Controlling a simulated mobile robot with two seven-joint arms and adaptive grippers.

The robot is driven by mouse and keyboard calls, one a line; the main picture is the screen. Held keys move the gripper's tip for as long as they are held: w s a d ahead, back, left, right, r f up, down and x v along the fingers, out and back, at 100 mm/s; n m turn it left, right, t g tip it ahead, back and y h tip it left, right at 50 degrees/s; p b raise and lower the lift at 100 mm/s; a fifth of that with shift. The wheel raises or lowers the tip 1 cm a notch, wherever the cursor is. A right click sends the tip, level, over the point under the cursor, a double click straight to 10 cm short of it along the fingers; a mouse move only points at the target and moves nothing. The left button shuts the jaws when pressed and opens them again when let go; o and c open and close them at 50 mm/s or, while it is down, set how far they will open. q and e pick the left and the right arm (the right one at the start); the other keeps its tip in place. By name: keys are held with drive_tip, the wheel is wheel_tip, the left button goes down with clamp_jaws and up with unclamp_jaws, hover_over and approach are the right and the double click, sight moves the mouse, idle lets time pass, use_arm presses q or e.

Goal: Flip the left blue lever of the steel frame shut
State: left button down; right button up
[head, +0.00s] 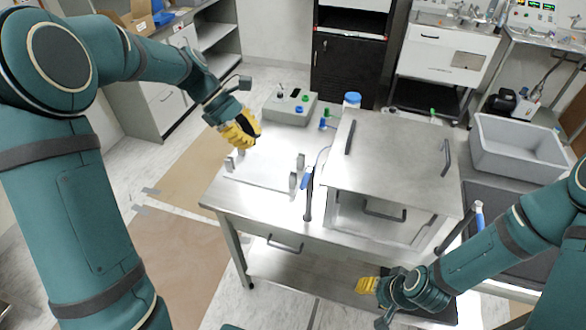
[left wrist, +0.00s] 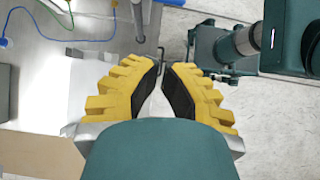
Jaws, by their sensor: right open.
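The steel frame (head: 395,150) is a box-like metal unit with dark handles on the steel table. The left blue lever (head: 307,179) stands roughly upright at its left front corner, above a dark post. A second blue lever (head: 478,208) is at its right side. My left gripper (head: 250,138), with yellow fingers, is above the table's left part, left of the left lever and apart from it. In the left wrist view its fingertips (left wrist: 160,65) are close together with a narrow, empty gap. My right gripper (head: 367,286) is open and low, in front of the table.
A flat plate with small upright clamps (head: 265,172) lies below my left gripper. A grey control box (head: 290,108) and a blue-capped bottle (head: 351,101) stand behind. A grey bin (head: 515,140) is at the right.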

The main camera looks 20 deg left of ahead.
sight(307, 176)
use_arm(q)
drive_tip(key=shift+f, duration=0.1)
drive_tip(key=d+r+x, duration=0.1)
drive_tip(key=d+x, duration=0.1)
drive_tip(key=x, duration=1.1)
drive_tip(key=shift+r, duration=0.3)
use_arm(e)
drive_tip(key=shift+f, duration=0.25)
use_arm(q)
drive_tip(key=shift+s+d, duration=0.2)
drive_tip(key=shift+d, duration=0.2)
use_arm(e)
drive_tip(key=shift+w+a+r, duration=0.1)
drive_tip(key=shift+a+r, duration=0.15)
